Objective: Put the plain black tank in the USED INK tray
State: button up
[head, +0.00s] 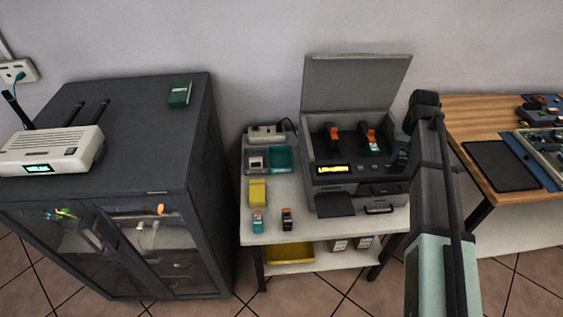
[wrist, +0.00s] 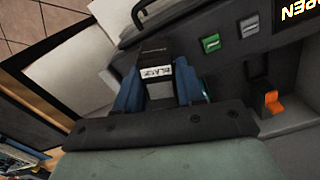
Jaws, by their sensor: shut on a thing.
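My gripper (wrist: 158,88) is shut on a black tank (wrist: 156,60) with a white label that seems to read BLACK; blue fingers press on both its sides. In the head view my gripper (head: 401,156) is at the right side of the open printer (head: 343,188), and the tank cannot be made out there. A yellow tray (head: 290,254) lies on the shelf under the white table. I cannot read any USED INK lettering.
On the white table are a teal-labelled tank (head: 258,221), a black orange-topped tank (head: 287,219), a yellow block (head: 258,191) and a grey-and-teal holder (head: 283,159). A dark cabinet (head: 150,140) stands left.

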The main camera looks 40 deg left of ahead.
jog(key=s+d+f+m, duration=0.2)
jog(key=s+d, duration=0.2)
jog(key=d, duration=0.7)
jog(key=s+d+f+m, duration=0.25)
jog(key=s+d, duration=0.25)
jog(key=d, duration=0.6)
jog(key=s+d+f+m, duration=0.1)
jog(key=s+d+f, duration=0.25)
jog(key=d, duration=0.75)
jog(key=s+a+r+n, duration=0.2)
jog(key=a+n, duration=0.5)
jog(key=a, duration=1.8)
jog(key=s+a+n, duration=0.3)
jog(key=s+a, duration=0.3)
jog(key=a, duration=0.6)
jog(key=s+a+n, duration=0.3)
jog(key=s+a, duration=0.2)
jog(key=a, duration=0.7)
jog(key=m, duration=0.4)
send_over(281, 161)
notch_tip(281, 161, down, 5)
jog(key=shift+s+f, duration=0.1)
jog(key=shift+f, duration=4.35)
jog(key=shift+f, duration=0.15)
